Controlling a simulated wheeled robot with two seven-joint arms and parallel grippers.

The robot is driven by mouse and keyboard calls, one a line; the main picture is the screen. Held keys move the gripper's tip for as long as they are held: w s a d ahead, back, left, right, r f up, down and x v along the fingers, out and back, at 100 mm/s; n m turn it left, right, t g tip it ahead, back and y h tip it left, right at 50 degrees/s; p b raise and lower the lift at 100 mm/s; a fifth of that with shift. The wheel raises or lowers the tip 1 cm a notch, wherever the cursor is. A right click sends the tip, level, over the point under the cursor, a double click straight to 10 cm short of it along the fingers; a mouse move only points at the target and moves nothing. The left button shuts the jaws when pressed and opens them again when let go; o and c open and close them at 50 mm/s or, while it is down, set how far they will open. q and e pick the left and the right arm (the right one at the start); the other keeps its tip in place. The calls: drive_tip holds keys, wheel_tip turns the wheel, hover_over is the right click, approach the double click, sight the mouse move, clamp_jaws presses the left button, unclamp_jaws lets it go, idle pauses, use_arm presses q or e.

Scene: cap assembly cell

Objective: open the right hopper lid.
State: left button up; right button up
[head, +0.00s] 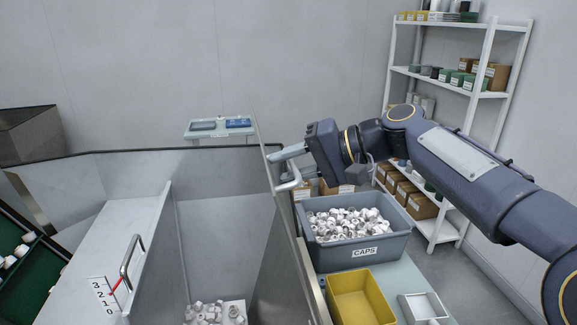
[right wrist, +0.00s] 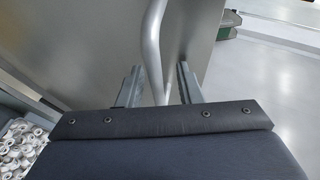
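The right hopper lid (head: 262,150) stands raised, nearly edge-on in the head view, at the right side of the open right hopper compartment (head: 215,235). Its pale bar handle (head: 291,184) is on the outer face. In the right wrist view the handle (right wrist: 154,50) runs between the two fingers of my right gripper (right wrist: 158,88), with visible gaps on both sides. The right gripper (head: 284,158) is open around the handle. White caps (head: 213,312) lie low in the compartment. My left gripper is not in view.
The left lid (head: 105,235) lies closed with a handle (head: 130,262) and a 0–3 gauge beside it. Right of the hopper are a grey CAPS bin (head: 362,256), a yellow tray (head: 360,298) and a white tray (head: 423,306). A shelf rack (head: 462,90) stands behind.

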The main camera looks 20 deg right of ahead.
drive_tip(key=v, duration=0.7)
drive_tip(key=shift+d+r+b, duration=0.2)
drive_tip(key=shift+r+b, duration=0.05)
drive_tip(key=shift+b, duration=0.05)
drive_tip(key=shift+s+d, duration=0.1)
drive_tip(key=shift+s, duration=0.05)
drive_tip(key=f+p+v, duration=0.1)
drive_tip(key=p+v, duration=0.1)
drive_tip(key=v, duration=0.6)
drive_tip(key=shift+s+d+f, duration=0.15)
drive_tip(key=shift+s+d, duration=0.2)
drive_tip(key=shift+d, duration=0.1)
drive_tip(key=shift+p, duration=0.3)
